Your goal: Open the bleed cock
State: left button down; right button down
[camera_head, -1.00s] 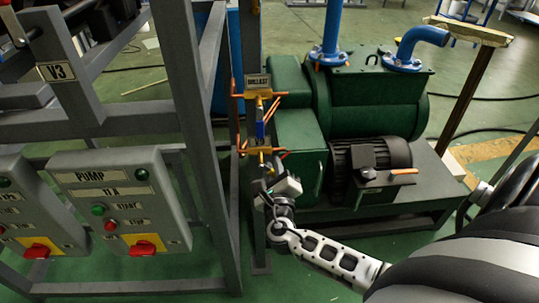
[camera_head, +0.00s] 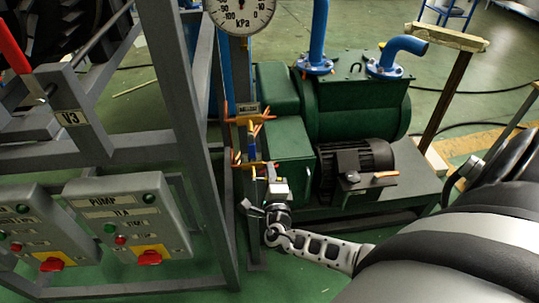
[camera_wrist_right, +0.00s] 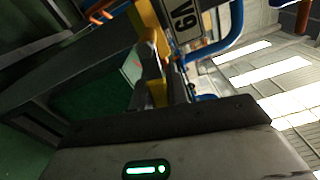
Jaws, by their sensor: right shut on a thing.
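Two small yellow cocks with orange levers sit on the upright pipe beside the green pump (camera_head: 355,105) in the head view. The upper cock (camera_head: 245,120) is under a small tag, and the lower cock (camera_head: 250,165) is just below it. My right gripper (camera_head: 271,172) is at the lower cock, shut on a lever there. The fingertips and the lever are too small to separate clearly. In the wrist view, a yellow body (camera_wrist_right: 147,25) and a V9 label (camera_wrist_right: 187,24) are close beyond my right gripper (camera_wrist_right: 155,75). My left gripper is not in view.
A grey frame post (camera_head: 180,100) stands left of the cocks, with the PUMP switch box (camera_head: 125,215) on the frame. A round kPa gauge (camera_head: 240,12) is above the cocks. The black motor (camera_head: 355,160) is close right of my gripper.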

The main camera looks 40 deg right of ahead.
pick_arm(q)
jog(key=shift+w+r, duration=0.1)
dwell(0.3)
pick_arm(e)
jog(key=c, duration=1.4)
grip_release()
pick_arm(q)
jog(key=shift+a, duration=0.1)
pick_arm(e)
jog(key=shift+o, duration=0.2)
